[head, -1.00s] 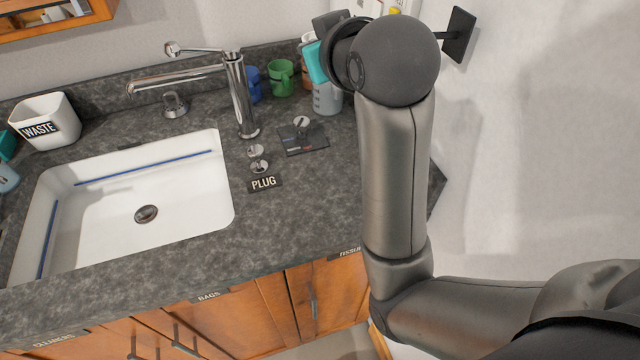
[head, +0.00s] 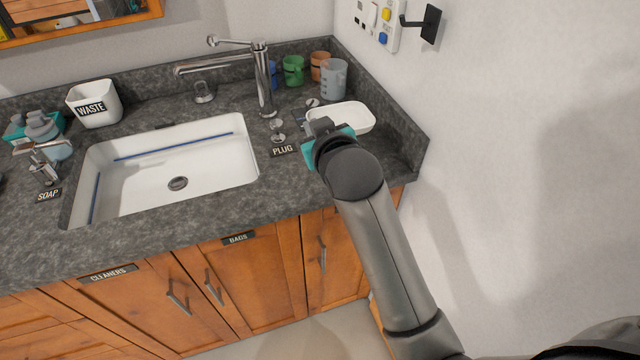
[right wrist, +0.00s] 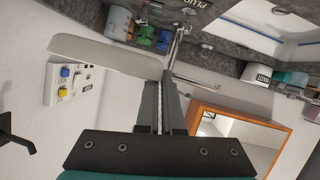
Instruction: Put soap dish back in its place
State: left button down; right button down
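The soap dish (head: 345,116) is a shallow white oval dish over the right part of the counter. It also shows edge-on in the right wrist view (right wrist: 105,54). My right gripper (head: 322,130) is at the dish's near left edge. In the right wrist view the right gripper's fingers (right wrist: 166,80) are close together on one end of the dish, which juts out to the left. Whether the dish's underside touches the counter cannot be told. The dark plate on the counter is mostly hidden behind the dish and gripper. My left gripper is not in view.
The faucet (head: 264,80) and sink (head: 170,170) are left. A wall (head: 500,150) bounds the counter on the right.

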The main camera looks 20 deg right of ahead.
jog(key=b, duration=0.2)
send_over(315, 189)
notch_tip(315, 189, down, 10)
jog(key=shift+r, duration=0.25)
jog(key=shift+f+b, duration=0.9)
jog(key=shift+f, duration=1.45)
jog(key=c, duration=1.5)
grip_release()
jog(key=shift+f, duration=0.15)
jog(key=o, duration=0.4)
jog(key=shift+o, duration=0.2)
